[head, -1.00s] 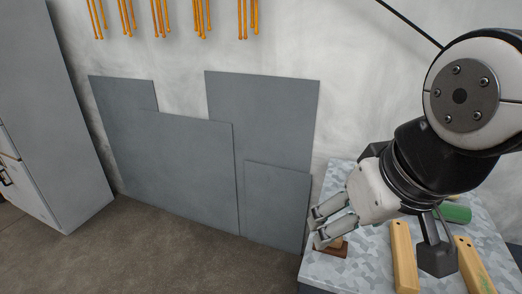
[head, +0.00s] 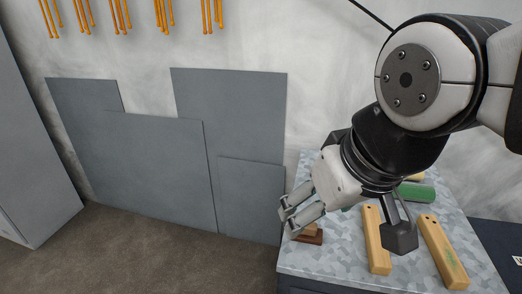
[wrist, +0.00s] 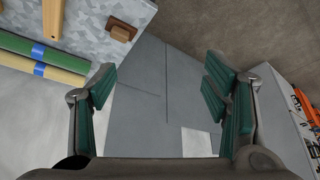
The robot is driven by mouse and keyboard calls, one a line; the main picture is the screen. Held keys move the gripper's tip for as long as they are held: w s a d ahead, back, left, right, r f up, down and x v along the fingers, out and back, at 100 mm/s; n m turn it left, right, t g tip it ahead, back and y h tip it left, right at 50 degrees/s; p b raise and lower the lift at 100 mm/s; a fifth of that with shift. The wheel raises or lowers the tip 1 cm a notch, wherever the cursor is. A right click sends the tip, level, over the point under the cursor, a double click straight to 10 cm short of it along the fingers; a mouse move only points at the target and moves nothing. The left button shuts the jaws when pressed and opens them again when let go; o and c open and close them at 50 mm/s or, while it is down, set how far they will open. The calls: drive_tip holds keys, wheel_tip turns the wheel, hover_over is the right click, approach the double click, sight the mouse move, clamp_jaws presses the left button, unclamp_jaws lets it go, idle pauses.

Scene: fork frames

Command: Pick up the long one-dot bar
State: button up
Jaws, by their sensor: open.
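Two long yellow wooden bars lie on the grey speckled table in the head view. The left bar (head: 377,240) lies beside my wrist; the right bar (head: 443,252) has a green marking near its lower end. One bar's end (wrist: 53,18) shows at the top of the wrist view. My gripper (head: 293,214) is open above the table's left edge, near a small brown block (head: 309,237) and left of both bars. The wrist view shows nothing between its fingers (wrist: 160,88).
A green cylinder (head: 416,191) lies behind the bars; in the wrist view it has a blue band and a tan cylinder (wrist: 45,75) beside it. The speckled table (head: 340,268) has bare room at front left. Grey panels (head: 160,165) lean on the wall.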

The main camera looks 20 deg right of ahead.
drive_tip(key=shift+c, duration=0.5)
drive_tip(key=m+g+b, duration=0.2)
drive_tip(key=m+g, duration=0.3)
drive_tip(key=m, duration=0.2)
hover_over(376, 231)
wheel_tip(376, 231, down, 27)
drive_tip(key=shift+a+f, duration=0.1)
drive_tip(key=shift+a, duration=0.05)
drive_tip(key=shift+d+f, duration=0.2)
drive_tip(key=shift+f, duration=2.55)
